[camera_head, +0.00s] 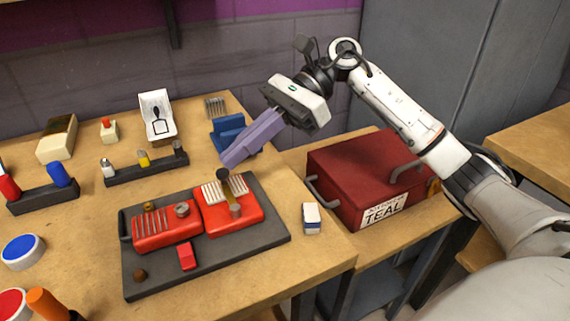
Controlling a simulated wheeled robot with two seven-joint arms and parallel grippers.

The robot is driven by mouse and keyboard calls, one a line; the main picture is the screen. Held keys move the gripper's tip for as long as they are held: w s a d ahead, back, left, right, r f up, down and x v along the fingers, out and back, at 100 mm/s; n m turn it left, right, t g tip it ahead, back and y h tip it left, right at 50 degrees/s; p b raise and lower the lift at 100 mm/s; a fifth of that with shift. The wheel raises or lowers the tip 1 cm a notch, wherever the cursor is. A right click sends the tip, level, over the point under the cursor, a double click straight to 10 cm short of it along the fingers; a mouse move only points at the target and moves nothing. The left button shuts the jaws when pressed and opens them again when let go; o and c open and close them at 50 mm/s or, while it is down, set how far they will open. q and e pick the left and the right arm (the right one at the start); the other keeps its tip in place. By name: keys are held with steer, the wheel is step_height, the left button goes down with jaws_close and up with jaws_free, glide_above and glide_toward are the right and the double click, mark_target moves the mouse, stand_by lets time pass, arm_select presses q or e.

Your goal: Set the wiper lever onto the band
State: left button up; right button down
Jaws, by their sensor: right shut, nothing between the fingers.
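A dark tray (265,243) on the wooden table holds two red blocks. The right red block (250,217) has a pale ribbed band (209,193) along its far side. A narrow brown wiper lever (229,192) runs from a grey pivot (235,211) across the band to a dark knob (222,173). I cannot tell whether the lever touches the band. My right gripper (231,160) has long purple fingers, shut and empty, with tips just above and beyond the knob. My left gripper is out of view.
The left red block (162,231) has a ribbed top and a grey knob. A small red piece (187,256) sits near the tray's front. A red toolbox (358,165) is at the right.

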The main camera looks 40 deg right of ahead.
steer(key=shift+s, duration=0.15)
steer(key=shift+s+f+b, duration=0.1)
steer(key=shift+s+b, duration=0.1)
steer(key=shift+b, duration=0.1)
steer(key=shift+s, duration=0.5)
steer(key=w+d+r, duration=0.2)
steer(key=d+r, duration=0.1)
steer(key=d, duration=0.3)
steer(key=w+d+r, duration=0.2)
steer(key=d, duration=0.4)
steer(key=shift+r+p, duration=0.35)
steer(key=shift+r, duration=0.05)
